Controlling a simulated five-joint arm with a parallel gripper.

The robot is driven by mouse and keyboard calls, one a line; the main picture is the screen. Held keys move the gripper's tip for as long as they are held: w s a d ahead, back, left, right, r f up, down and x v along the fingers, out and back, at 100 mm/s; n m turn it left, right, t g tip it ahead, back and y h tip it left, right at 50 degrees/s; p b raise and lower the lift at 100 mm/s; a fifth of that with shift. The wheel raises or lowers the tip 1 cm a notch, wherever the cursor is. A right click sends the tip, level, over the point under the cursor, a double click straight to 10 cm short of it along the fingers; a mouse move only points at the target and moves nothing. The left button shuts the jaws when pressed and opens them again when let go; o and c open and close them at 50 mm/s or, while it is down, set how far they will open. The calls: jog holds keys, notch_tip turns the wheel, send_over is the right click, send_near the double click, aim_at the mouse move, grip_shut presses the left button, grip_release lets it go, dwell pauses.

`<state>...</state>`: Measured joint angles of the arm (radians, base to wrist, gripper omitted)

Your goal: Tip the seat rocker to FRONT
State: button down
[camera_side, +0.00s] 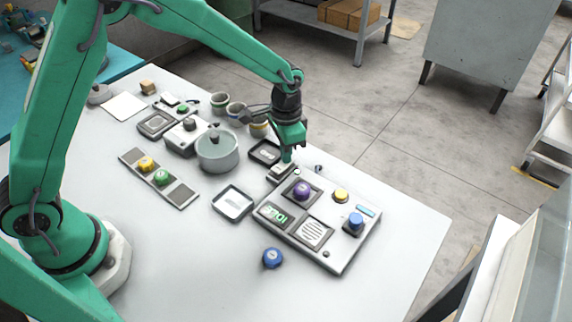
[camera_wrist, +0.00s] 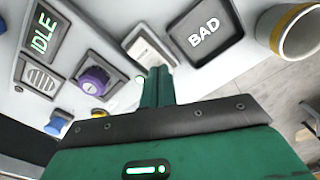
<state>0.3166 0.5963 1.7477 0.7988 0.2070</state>
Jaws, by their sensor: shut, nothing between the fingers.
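The seat rocker appears to be the small pale switch (camera_side: 281,175) at the far left corner of the control panel (camera_side: 339,263) in the side view. In the wrist view the rocker (camera_wrist: 143,46) is a white block in a grey frame, just beyond my fingertips. No FRONT marking is readable, and I cannot tell which way it is tipped. My gripper (camera_side: 287,160) points down over the rocker, with green fingers together and empty. In the wrist view the fingertips (camera_wrist: 158,72) overlap the rocker's near end; whether they touch it is unclear.
The panel also has a purple knob (camera_side: 302,190), a yellow button (camera_side: 341,195), a blue knob (camera_side: 355,221) and an IDLE display (camera_wrist: 43,28). A dark BAD tray (camera_wrist: 226,27) lies beside the rocker. A pot (camera_side: 217,155) and cups stand further left. The front table is mostly clear.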

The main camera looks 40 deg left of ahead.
notch_tip(320, 180, up, 7)
dwell(1.3)
jog(key=s+a+r+n+t, duration=0.3)
jog(key=s+a+r, duration=0.65)
jog(key=r, duration=0.25)
jog(key=s+a+r+n+t, duration=0.1)
jog(key=s+a, duration=0.1)
jog(key=s, duration=0.4)
jog(key=s+a+r+n+t, duration=0.1)
jog(key=s+a+n, duration=0.1)
jog(key=s, duration=0.5)
jog(key=shift+s+a+t, duration=0.3)
jog(key=shift+a, duration=0.4)
